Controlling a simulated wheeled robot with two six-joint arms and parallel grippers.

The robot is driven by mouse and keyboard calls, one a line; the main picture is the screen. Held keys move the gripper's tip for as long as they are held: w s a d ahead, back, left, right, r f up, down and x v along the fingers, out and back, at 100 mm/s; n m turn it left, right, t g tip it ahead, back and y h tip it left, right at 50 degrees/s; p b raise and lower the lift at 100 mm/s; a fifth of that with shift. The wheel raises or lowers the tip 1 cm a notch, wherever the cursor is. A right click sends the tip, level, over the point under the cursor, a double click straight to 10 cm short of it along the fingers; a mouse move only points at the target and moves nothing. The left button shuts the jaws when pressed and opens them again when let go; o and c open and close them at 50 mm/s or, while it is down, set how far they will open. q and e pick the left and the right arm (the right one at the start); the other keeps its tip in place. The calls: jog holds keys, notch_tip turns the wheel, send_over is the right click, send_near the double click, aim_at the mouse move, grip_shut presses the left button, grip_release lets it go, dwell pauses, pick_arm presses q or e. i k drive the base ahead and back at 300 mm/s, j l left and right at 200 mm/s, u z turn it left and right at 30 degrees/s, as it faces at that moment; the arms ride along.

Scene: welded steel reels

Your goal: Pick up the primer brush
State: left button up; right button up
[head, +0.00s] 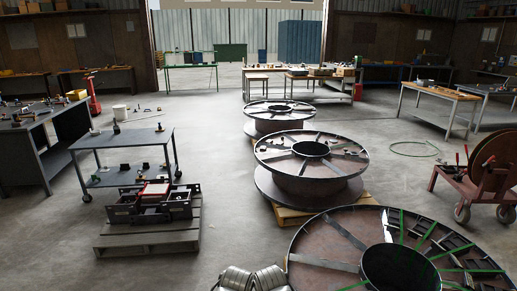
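I cannot make out a primer brush in the head view; the small items on the tables and benches are too small to tell apart. Small tools and objects lie on the grey trolley table (122,139) at the left. More lie on the dark workbench (45,122) at the far left and on the long table (300,73) at the back. Neither of my grippers shows in this view.
Large steel reels stand in a row: a near one (322,244), a middle one (311,187) and a far one (280,126). A pallet (148,237) with metal parts stands front left. A red cart (470,190) is at right. Open floor (215,160) lies left of the reels.

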aim_at(116, 128)
jog(key=i+j+u, duration=0.25)
jog(key=i+u, duration=0.15)
jog(key=i, duration=0.75)
jog(key=i+l+u, duration=0.1)
jog(key=i+u, duration=0.3)
jog(key=i, duration=0.7)
jog(key=i+j+u, duration=0.2)
jog(key=i+u, duration=0.25)
jog(key=i+j+u, duration=0.1)
jog(key=i+u, duration=0.75)
jog(key=i+l+u, duration=0.25)
jog(key=u, duration=0.2)
jog(key=i+u, duration=0.45)
jog(key=i, duration=0.95)
jog(key=i+l+z, duration=0.1)
jog(key=i+z, duration=0.4)
jog(key=i, duration=0.4)
jog(key=i+j+z, duration=0.25)
jog(key=i+z, duration=0.2)
jog(key=i, duration=0.4)
jog(key=i+l+z, duration=0.15)
jog(key=i+z, duration=0.85)
jog(key=z, duration=0.15)
jog(key=i+j+z, duration=0.15)
jog(key=i+z, duration=0.25)
jog(key=i+l+z, duration=0.2)
jog(key=i+z, duration=0.3)
jog(key=i, duration=0.15)
jog(key=i+z, duration=0.5)
jog(key=i, duration=0.2)
